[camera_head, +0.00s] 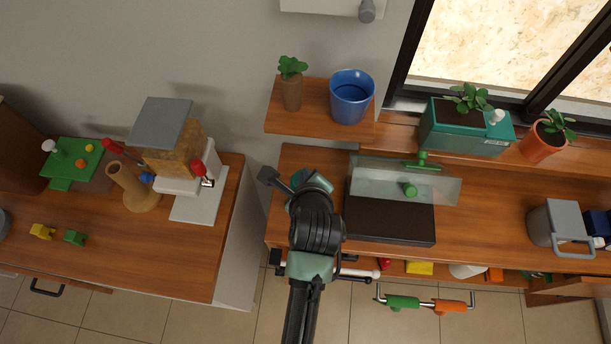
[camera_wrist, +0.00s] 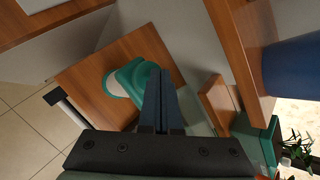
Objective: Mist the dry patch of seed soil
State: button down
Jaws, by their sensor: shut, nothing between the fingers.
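A black seed tray (camera_head: 390,218) sits on the wooden bench right of my arm. A dry patch cannot be made out. My gripper (camera_wrist: 161,88) is shut and empty; its two dark fingers meet in the wrist view. In the head view it shows only in part (camera_head: 268,176), over the bench's left end, left of the tray. A rounded teal thing with a pale end (camera_wrist: 130,79) lies beyond the fingertips in the wrist view; I cannot tell what it is.
A blue pot (camera_head: 351,97) and a small plant (camera_head: 291,84) stand on a shelf behind my gripper. A teal planter (camera_head: 465,130) and an orange pot (camera_head: 543,138) stand by the window. A grey container (camera_head: 556,225) stands at right.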

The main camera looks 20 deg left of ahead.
jog(key=shift+f, duration=0.35)
dwell(0.3)
jog(key=shift+r+p, duration=1.2)
jog(key=shift+r, duration=0.05)
notch_tip(320, 180, up, 6)
jog(key=p, duration=0.6)
jog(key=shift+p, duration=0.35)
dwell(1.7)
